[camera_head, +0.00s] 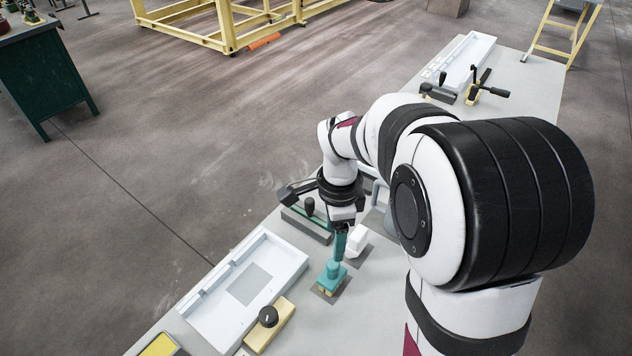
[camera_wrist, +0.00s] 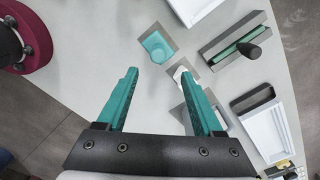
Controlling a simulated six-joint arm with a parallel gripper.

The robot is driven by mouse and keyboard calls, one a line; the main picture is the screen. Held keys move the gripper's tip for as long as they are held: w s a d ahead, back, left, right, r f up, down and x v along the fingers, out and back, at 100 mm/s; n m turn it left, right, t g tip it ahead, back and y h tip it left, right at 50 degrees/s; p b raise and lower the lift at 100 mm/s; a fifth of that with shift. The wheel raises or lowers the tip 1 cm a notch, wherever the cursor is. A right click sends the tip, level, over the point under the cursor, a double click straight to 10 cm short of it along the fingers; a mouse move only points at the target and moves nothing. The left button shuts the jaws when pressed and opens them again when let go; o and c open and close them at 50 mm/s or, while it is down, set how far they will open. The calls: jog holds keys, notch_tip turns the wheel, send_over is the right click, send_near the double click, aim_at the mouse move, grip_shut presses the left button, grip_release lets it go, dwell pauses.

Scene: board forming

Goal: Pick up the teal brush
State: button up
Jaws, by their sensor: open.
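The teal brush (camera_head: 331,276) stands on a small grey mat on the workbench, with yellowish bristles under its teal body. In the wrist view the brush (camera_wrist: 157,46) is seen from above, just beyond the fingertips and roughly between them, a little left of picture centre. My gripper (camera_head: 341,243) hangs down above and slightly behind the brush in the head view. In the wrist view my gripper (camera_wrist: 160,73) has its two teal fingers wide apart with nothing between their tips. No contact with the brush shows.
A white block (camera_head: 357,240) stands close to the right of my gripper. A green tool with a black knob (camera_head: 307,213) lies behind left. A shallow white tray (camera_head: 215,310) and a yellow block with a black knob (camera_head: 268,320) are nearer. Bare bench lies right of the brush.

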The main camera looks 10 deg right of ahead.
aim_at(333, 263)
notch_tip(333, 263, down, 10)
jog(key=shift+s+f, duration=0.1)
jog(key=shift+s, duration=0.05)
grip_shut()
dwell(0.3)
dwell(1.1)
